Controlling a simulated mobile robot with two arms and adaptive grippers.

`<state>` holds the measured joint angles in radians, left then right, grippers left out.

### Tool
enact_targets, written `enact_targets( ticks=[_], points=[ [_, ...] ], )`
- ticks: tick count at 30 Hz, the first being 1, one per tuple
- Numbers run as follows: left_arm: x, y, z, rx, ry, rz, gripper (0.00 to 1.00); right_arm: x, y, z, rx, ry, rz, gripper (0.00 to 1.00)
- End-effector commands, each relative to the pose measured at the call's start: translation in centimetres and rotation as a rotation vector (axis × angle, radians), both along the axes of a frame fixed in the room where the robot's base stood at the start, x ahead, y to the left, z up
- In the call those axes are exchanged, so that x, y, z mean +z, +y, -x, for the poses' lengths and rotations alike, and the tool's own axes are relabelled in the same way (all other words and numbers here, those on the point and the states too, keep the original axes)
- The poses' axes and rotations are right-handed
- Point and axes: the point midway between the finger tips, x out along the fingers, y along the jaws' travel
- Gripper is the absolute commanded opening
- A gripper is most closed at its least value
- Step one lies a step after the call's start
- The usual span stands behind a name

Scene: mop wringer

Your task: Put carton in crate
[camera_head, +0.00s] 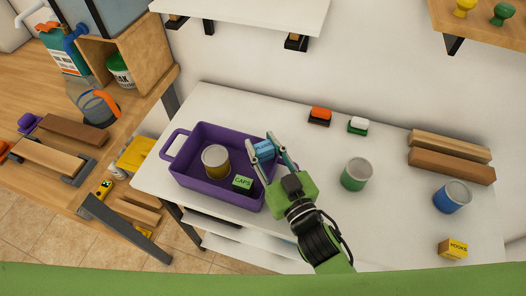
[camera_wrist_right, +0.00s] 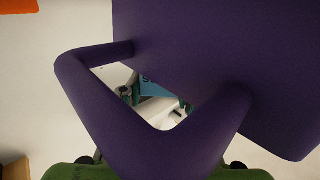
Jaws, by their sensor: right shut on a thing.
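The purple crate (camera_head: 215,187) stands on the white table; its end handle and wall (camera_wrist_right: 210,60) fill much of the right wrist view. A yellow can (camera_head: 215,161) and a small green box marked CAPS (camera_head: 242,183) are inside it. My right gripper (camera_head: 261,144) reaches over the crate's right end and is shut on a small blue carton (camera_head: 264,151). The carton is at or just above the rim; I cannot tell if it touches the crate. Part of the carton (camera_wrist_right: 152,86) shows through the handle opening. My left gripper is not in view.
A green can (camera_head: 357,174), a blue can (camera_head: 452,197), a yellow HOOKS box (camera_head: 453,249), orange (camera_head: 320,116) and white-and-green (camera_head: 358,125) blocks and wooden bars (camera_head: 450,155) are on the table right of the crate. A white shelf (camera_head: 255,14) hangs above.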

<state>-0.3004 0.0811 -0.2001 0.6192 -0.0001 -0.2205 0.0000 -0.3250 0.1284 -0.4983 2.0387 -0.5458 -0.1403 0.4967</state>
Motion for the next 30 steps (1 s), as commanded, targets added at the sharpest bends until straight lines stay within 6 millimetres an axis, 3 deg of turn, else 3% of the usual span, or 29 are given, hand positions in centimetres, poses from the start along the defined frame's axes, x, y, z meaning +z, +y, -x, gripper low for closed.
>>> enact_targets(
  ticks=[14,15,16,30],
  points=[
    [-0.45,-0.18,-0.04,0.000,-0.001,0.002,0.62,-0.65,0.02,0.01,0.000,-0.001,0.000,0.09],
    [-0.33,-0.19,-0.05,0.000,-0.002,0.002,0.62,-0.51,0.02,0.01,0.000,-0.001,0.000,0.41],
    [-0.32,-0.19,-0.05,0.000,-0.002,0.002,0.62,-0.50,0.02,0.01,0.000,-0.001,0.000,0.47],
    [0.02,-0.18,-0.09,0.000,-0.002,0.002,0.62,0.06,-0.10,0.32,0.001,0.000,-0.001,0.47]
  ],
)
